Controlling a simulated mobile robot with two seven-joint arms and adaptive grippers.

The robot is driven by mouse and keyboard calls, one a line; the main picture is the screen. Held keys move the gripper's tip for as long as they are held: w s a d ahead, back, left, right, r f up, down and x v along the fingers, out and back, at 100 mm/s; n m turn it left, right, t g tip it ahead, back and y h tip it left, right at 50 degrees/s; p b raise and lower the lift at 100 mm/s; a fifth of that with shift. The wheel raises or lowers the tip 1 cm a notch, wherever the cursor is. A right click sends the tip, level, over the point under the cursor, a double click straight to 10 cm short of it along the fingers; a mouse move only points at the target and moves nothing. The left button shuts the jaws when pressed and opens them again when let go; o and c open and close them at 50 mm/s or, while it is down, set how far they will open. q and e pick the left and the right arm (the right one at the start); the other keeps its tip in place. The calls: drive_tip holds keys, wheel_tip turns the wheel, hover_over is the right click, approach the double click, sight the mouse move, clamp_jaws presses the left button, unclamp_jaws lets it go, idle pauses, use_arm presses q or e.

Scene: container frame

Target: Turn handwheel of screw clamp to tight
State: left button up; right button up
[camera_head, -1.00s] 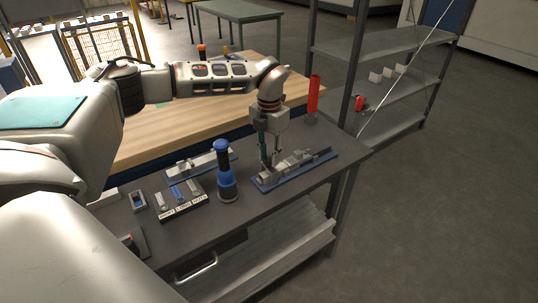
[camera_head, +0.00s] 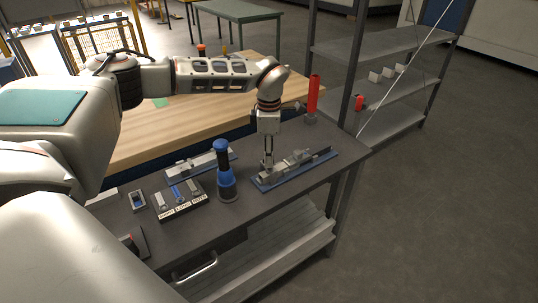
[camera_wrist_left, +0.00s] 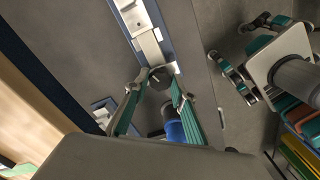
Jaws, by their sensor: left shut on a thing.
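The screw clamp (camera_head: 298,161) lies on a blue base plate on the dark bench in the head view. Its pale body also shows in the left wrist view (camera_wrist_left: 150,45). My left gripper (camera_head: 268,167) points down at the near left end of the clamp. In the left wrist view its two teal fingers (camera_wrist_left: 161,82) are shut on the dark round handwheel (camera_wrist_left: 161,76), one on each side. My right gripper (camera_wrist_left: 226,42) shows in the left wrist view, apart from the clamp, with its fingers apart and empty.
A blue and black upright tool (camera_head: 225,172) stands close left of my left gripper. A labelled block (camera_head: 180,198) and another pale fixture (camera_head: 198,162) are further left. A red upright piece (camera_head: 313,95) stands at the bench's far corner.

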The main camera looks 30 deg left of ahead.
use_arm(q)
drive_tip(key=m, duration=0.5)
idle(0.5)
drive_tip(key=o, duration=1.1)
wheel_tip(320, 180, up, 12)
drive_tip(key=shift+r, duration=0.1)
idle(0.4)
